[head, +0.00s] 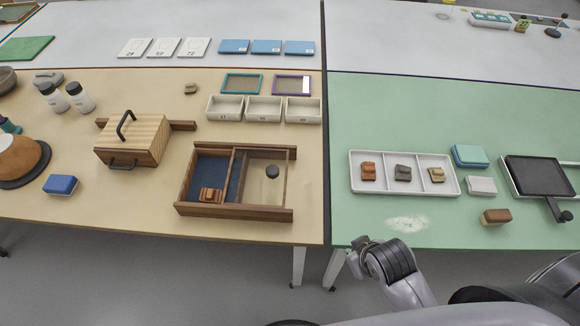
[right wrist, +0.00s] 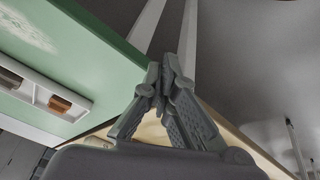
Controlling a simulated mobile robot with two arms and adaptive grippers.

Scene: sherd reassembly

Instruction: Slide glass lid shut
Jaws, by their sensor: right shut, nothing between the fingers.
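The wooden case (head: 235,211) stands near the front of the tan table and has a blue-lined inside. Its glass lid (head: 264,190) with a round dark knob (head: 272,171) lies over the right part. The left part is uncovered, and a brown ribbed piece (head: 210,195) lies there at the front. My right gripper (right wrist: 164,78) is shut and empty in the right wrist view. In the head view my right arm is low, at the green table's front edge, well right of the case. My left gripper is not in view.
A striped wooden box (head: 133,138) with dark handles stands left of the case. Three white bins (head: 264,109) are behind it. A white tray (head: 404,189) with three pieces lies on the green table. The tan table right of the case is clear.

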